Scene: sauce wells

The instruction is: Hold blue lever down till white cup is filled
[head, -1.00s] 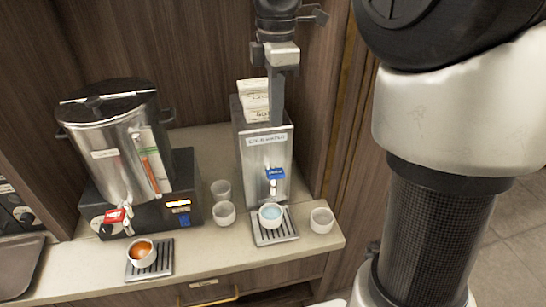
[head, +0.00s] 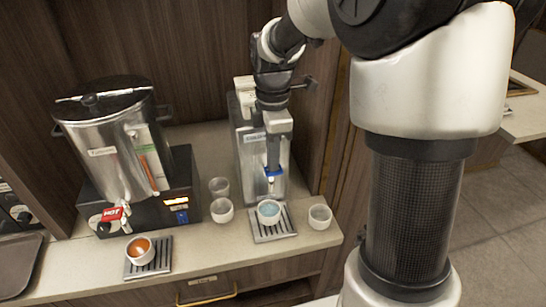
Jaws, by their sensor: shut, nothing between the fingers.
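The blue lever (head: 281,173) is on the front of the steel cold water dispenser (head: 247,165), partly hidden behind my gripper. My gripper (head: 272,168) is shut and empty, pointing down, with its tips at the lever. I cannot tell whether they press it. A white cup (head: 261,217) stands upright on the drip tray (head: 287,226) below the spout and has pale blue water in it. Its exact level and any falling stream are too small to tell.
A hot urn (head: 92,137) with a red lever (head: 112,215) stands at left. A cup of orange-brown liquid (head: 141,258) sits on its drip tray. Other cups flank the cold dispenser: a white one (head: 222,217) at left and another (head: 319,223) at right. The counter's front edge is close.

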